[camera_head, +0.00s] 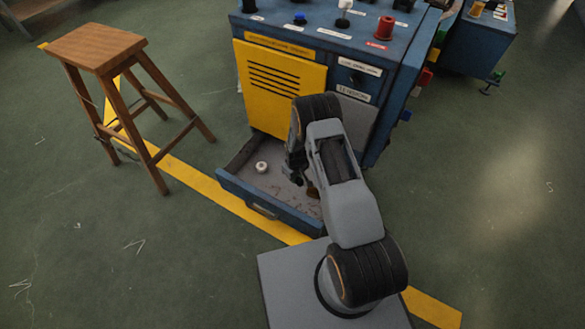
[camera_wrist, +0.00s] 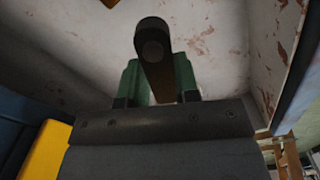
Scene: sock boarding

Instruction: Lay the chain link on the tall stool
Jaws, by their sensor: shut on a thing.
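The tall stool (camera_head: 97,48) is wooden, with a bare square seat, and stands upright at the upper left of the head view. My gripper (camera_head: 297,178) is low over the open drawer, on its right side, far from the stool. In the wrist view my gripper (camera_wrist: 158,85) has its green fingers shut on a dark piece with a rounded end and a brownish side, which looks like the chain link (camera_wrist: 153,48). Its lower part is hidden between the fingers. In the head view my arm mostly hides it.
The blue drawer (camera_head: 240,197) is pulled out of a blue cabinet with a yellow door (camera_head: 275,85). A small white round thing (camera_head: 262,167) lies in it. Knobs and a red spool (camera_head: 385,27) are on the cabinet top.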

